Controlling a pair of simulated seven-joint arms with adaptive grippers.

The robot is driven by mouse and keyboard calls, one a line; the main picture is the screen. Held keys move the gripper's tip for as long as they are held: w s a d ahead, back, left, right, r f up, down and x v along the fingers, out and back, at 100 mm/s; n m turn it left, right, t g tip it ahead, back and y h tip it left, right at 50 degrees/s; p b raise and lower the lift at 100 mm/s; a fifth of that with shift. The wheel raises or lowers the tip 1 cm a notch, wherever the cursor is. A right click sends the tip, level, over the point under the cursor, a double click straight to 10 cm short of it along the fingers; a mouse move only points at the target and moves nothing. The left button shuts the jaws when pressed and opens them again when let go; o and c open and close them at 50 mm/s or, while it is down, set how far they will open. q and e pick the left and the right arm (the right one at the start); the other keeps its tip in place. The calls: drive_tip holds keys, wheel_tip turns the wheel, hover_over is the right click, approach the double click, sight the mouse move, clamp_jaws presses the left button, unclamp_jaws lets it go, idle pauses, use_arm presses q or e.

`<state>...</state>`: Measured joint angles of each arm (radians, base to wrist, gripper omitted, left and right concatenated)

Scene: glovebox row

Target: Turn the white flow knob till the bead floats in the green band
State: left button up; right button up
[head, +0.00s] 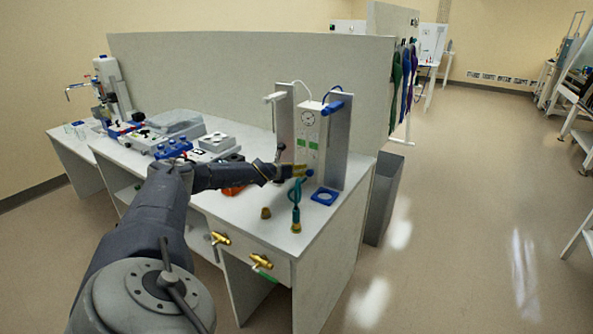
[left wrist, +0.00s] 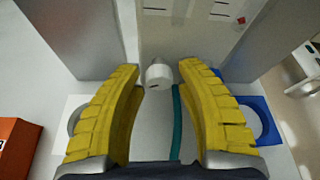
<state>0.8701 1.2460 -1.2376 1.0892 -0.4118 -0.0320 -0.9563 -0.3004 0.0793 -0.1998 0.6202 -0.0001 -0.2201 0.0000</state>
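The white flow knob (left wrist: 158,75) sticks out low on the panel (left wrist: 190,35) in the left wrist view, with a small dark mark on its face. My left gripper (left wrist: 159,70) is open, its yellow fingertips on either side of the knob; a gap shows on each side. In the head view my left gripper (head: 294,172) is at the lower front of the upright panel (head: 309,130) and hides the knob. Green patches show on the panel, but I cannot make out the bead or tell which is the band. My right gripper is not in view.
Grey side walls flank the panel. A teal hose (left wrist: 177,120) hangs close by the right finger. A blue square holder (head: 325,196) stands at the right, an orange box (left wrist: 15,145) at the left. A brown stub (head: 266,213) and brass fittings (head: 221,238) are near the bench front.

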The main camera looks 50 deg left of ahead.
use_arm(q)
drive_tip(key=shift+o, duration=0.4)
clamp_jaws()
drive_tip(key=shift+n, duration=0.3)
drive_tip(key=shift+f+n+h, duration=0.1)
drive_tip(key=shift+n+h, duration=0.5)
drive_tip(key=n+t+h, duration=0.1)
drive_tip(key=n, duration=0.2)
drive_tip(key=shift+a+n+t+h, duration=0.1)
drive_tip(key=shift+n+t+h, duration=0.3)
drive_tip(key=n+t+h, duration=0.1)
drive_tip(key=n, duration=0.2)
drive_tip(key=shift+n+t, duration=1)
drive_tip(key=shift+n, duration=1)
drive_tip(key=shift+h, duration=0.4)
